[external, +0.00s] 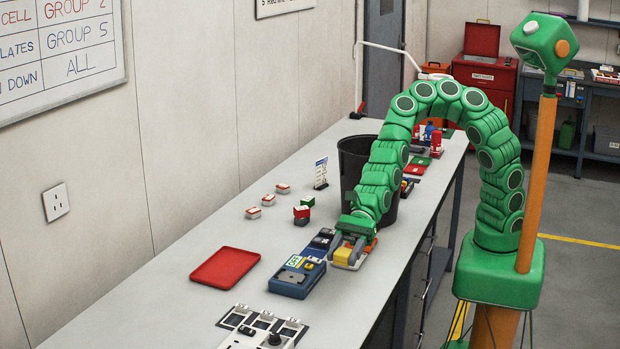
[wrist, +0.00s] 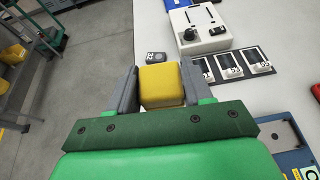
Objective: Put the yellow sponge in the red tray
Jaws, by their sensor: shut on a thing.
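The yellow sponge (external: 344,254) is a small block held at my gripper (external: 349,251), near the front edge of the bench. In the wrist view the sponge (wrist: 161,85) sits between the two grey fingers of my gripper (wrist: 160,88), which is shut on it. I cannot tell whether the sponge touches what is under it. The red tray (external: 225,267) lies flat and empty on the bench, to the left of my gripper in the external view.
A blue device (external: 290,282) stands on the bench between my gripper and the red tray. A black bin (external: 355,150) stands behind my gripper. Several red-and-white boxes (external: 268,200) lie beyond the tray. A white control box (wrist: 207,28) shows in the wrist view.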

